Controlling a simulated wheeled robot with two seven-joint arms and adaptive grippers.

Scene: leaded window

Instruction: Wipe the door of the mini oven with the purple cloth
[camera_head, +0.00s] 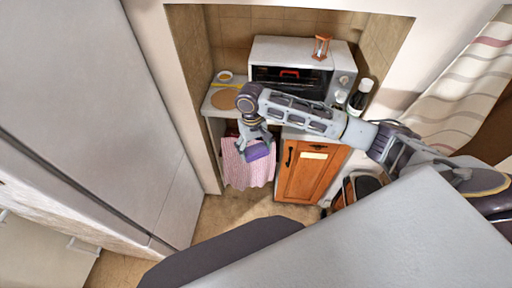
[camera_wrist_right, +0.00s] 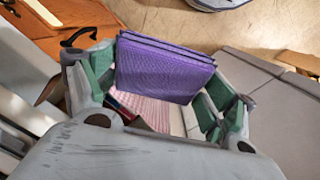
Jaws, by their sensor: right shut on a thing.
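The mini oven (camera_head: 300,72) is a light grey box with a dark glass door, standing on the counter in the tiled alcove. My right arm crosses in front of its lower part. My right gripper (camera_head: 257,146) is below and in front of the oven, left of its middle. It is shut on the folded purple cloth (camera_head: 257,151). In the right wrist view the ribbed purple cloth (camera_wrist_right: 162,68) sits between the green-padded fingers. The lower edge of the oven door is partly hidden by my arm. My left gripper is not in view.
An hourglass (camera_head: 321,47) stands on top of the oven. A dark bottle (camera_head: 361,96) stands right of it. A round board (camera_head: 227,98) lies on the counter at left. A pink checked towel (camera_head: 238,172) hangs below, beside a wooden cabinet door (camera_head: 312,176). A large grey cabinet front (camera_head: 95,90) fills the left.

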